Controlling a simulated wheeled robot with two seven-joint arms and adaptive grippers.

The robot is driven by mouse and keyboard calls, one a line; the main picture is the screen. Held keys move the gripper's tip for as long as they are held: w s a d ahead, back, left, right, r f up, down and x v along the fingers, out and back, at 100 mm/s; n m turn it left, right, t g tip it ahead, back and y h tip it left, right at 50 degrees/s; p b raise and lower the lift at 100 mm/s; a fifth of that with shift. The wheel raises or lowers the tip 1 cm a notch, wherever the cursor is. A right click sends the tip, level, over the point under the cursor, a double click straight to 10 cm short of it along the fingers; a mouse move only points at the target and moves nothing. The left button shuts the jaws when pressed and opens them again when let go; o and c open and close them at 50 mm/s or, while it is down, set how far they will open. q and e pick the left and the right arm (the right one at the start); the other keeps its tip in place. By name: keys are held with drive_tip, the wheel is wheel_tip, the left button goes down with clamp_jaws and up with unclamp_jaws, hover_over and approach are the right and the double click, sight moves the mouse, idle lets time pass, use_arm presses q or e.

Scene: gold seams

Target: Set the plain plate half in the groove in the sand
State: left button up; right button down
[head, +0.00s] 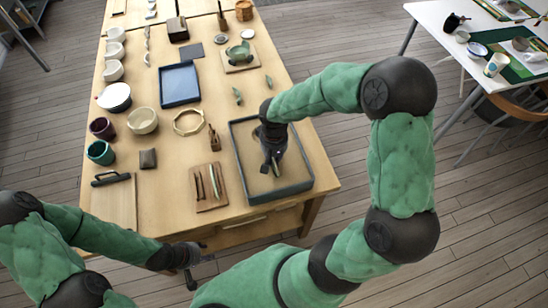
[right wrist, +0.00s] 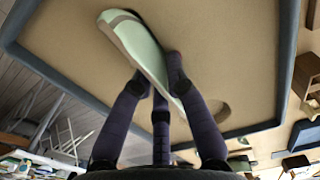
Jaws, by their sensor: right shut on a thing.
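The plain plate half (right wrist: 138,45) is pale green with a whitish edge and a grey band. My right gripper (right wrist: 168,72) is shut on it, over the sand tray (right wrist: 60,88); the head view shows this gripper (head: 273,166) pointing down inside the tray (head: 308,185), with the piece mostly hidden. A rounded hollow (right wrist: 218,110) shows in the sand beside the fingers.
Left of the tray are a small board (head: 209,202) with tools, an octagonal ring (head: 188,122) and a blue tray (head: 180,84). Bowls and cups line the left edge. Behind the sand tray a board (head: 240,66) bears green pieces. The tray walls stand around the gripper.

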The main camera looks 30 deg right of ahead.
drive_tip(key=c, duration=1.2)
unclamp_jaws()
drive_tip(key=shift+o, duration=0.2)
drive_tip(key=o, duration=0.5)
drive_tip(key=shift+c, duration=0.2)
drive_tip(key=shift+r, duration=0.15)
drive_tip(key=shift+r+p, duration=2.15)
drive_tip(key=shift+r, duration=0.75)
drive_tip(key=shift+f, duration=0.1)
